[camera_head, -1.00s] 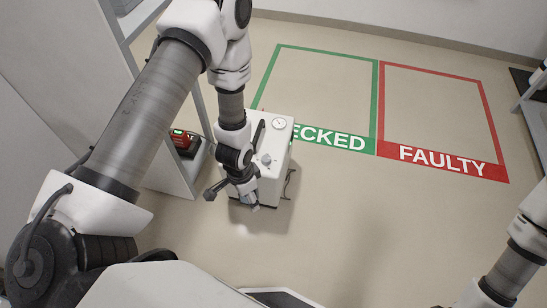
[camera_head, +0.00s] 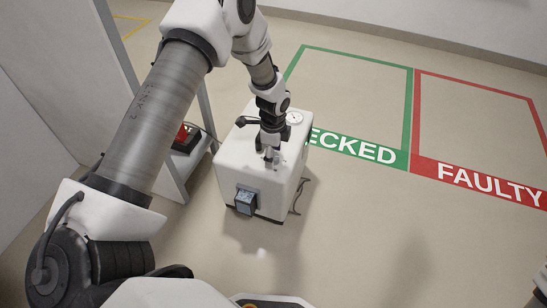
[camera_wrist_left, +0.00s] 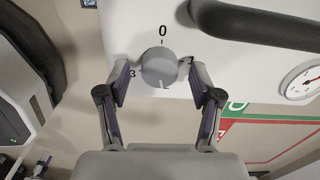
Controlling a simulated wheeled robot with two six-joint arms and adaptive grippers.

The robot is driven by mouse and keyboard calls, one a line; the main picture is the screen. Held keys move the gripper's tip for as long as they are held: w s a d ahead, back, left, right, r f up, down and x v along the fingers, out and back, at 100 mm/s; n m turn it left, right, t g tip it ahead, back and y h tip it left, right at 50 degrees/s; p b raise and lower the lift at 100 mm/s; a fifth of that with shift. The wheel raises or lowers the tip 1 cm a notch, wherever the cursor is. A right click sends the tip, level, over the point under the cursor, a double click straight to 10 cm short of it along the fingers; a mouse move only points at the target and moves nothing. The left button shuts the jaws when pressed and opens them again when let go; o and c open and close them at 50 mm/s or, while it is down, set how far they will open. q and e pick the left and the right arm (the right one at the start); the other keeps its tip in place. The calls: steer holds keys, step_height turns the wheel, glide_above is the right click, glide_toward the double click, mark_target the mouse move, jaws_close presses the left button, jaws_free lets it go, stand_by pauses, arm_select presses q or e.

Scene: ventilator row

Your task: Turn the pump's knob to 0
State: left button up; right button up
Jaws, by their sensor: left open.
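The pump (camera_head: 232,160) is a white box standing on the floor in the head view. Its grey round knob (camera_wrist_left: 159,67) shows in the left wrist view, on the white top panel. The figures 0, 1 and 3 show around it; 0 is at the top of the picture. The knob's pale line points down, away from 0. My left gripper (camera_head: 271,158) is over the pump's top and open. In the wrist view its fingers (camera_wrist_left: 160,75) stand on both sides of the knob, with no clear grip on it.
A dark handle (camera_wrist_left: 262,27) and a round gauge (camera_wrist_left: 304,84) sit on the pump beside the knob. A shelf with a red device (camera_head: 187,137) stands to the left. Green CHECKED (camera_head: 407,160) and red FAULTY (camera_head: 425,170) floor frames lie right, empty.

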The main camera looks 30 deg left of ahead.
arm_select(q)
steer(key=shift+f, duration=0.15)
steer(key=c, duration=1.1)
steer(key=shift+c, duration=0.2)
